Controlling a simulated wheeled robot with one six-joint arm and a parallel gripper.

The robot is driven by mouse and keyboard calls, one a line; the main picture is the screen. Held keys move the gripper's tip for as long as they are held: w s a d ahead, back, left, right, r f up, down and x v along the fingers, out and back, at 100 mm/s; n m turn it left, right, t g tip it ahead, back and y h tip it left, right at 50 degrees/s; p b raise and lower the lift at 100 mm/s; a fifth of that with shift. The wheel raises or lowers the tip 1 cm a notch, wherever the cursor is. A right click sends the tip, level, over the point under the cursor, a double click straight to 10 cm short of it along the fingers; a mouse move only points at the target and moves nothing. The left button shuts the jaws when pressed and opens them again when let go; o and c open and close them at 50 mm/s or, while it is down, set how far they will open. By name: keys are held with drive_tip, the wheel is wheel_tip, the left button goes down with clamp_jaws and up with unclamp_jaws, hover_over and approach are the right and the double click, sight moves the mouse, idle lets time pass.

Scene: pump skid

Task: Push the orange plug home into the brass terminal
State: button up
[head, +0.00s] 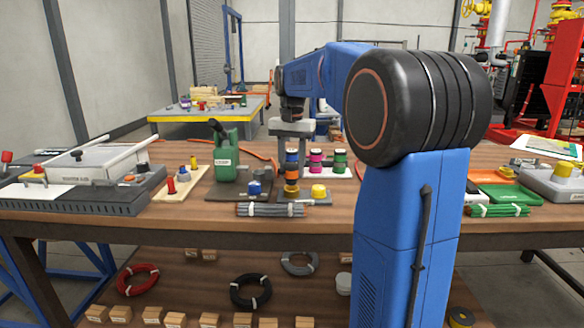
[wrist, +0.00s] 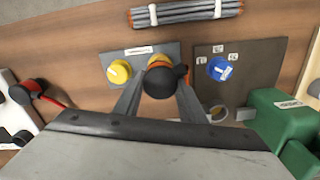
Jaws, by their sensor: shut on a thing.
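The orange plug (wrist: 163,83), with a dark round top and an orange rim, is between the fingers of my gripper (wrist: 161,92) in the wrist view. The gripper is shut on it. The brass terminal (wrist: 158,60) shows as a small yellowish edge just beyond the plug; the plug hides the rest. In the head view my gripper (head: 291,138) points down over the terminal plate (head: 304,197). The orange of the plug (head: 291,180) shows low there, above the brass. I cannot tell how deep the plug sits.
A yellow knob (head: 318,192) stands beside the terminal on the same plate. A blue knob (head: 254,188) is on a dark plate to the left, before a green case (head: 226,157). A grey cable bundle (head: 270,210) lies in front. Pink (head: 316,160) and green (head: 339,162) spools stand behind.

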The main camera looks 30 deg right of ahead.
sight(292, 176)
drive_tip(key=shift+f, duration=1.7)
idle(0.6)
drive_tip(key=o, duration=1.2)
wheel_tip(292, 176, up, 17)
drive_tip(key=shift+w+r, duration=0.1)
drive_tip(key=shift+r, duration=0.1)
